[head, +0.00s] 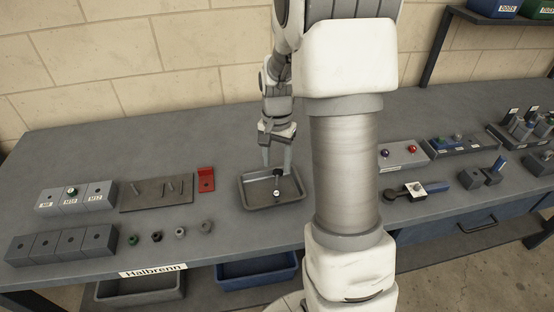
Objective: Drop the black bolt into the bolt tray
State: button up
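The bolt tray (247,197) is a shallow dark grey tray on the bench, left of my arm's column. My gripper (277,168) points down over the tray, with its two fingers spread apart. The black bolt (276,184) shows below and between the fingertips, roughly upright, head up, against the tray's floor. A gap shows between the bolt and each finger. I cannot tell whether the bolt touches the tray floor.
Grey blocks (60,243), several nuts (157,237), a dark plate with pins (155,194) and a red bracket (206,180) lie left of the tray. My arm hides the bench just right of it. More fixtures (402,153) stand further right.

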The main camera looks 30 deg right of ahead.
jog(key=shift+o, duration=0.3)
jog(key=shift+r, duration=0.25)
notch_tip(320, 180, up, 17)
jog(key=p, duration=0.1)
jog(key=shift+p, duration=0.35)
jog(key=s+a+r+n+t, duration=0.1)
jog(key=s+a+n+t, duration=0.1)
jog(key=s+a+n, duration=0.3)
jog(key=s+a+r+n+t, duration=0.2)
jog(key=s+a+n, duration=0.3)
jog(key=s, duration=0.8)
jog(key=shift+s+a+t, duration=0.35)
jog(key=shift+a+t, duration=0.45)
jog(key=shift+a, duration=0.45)
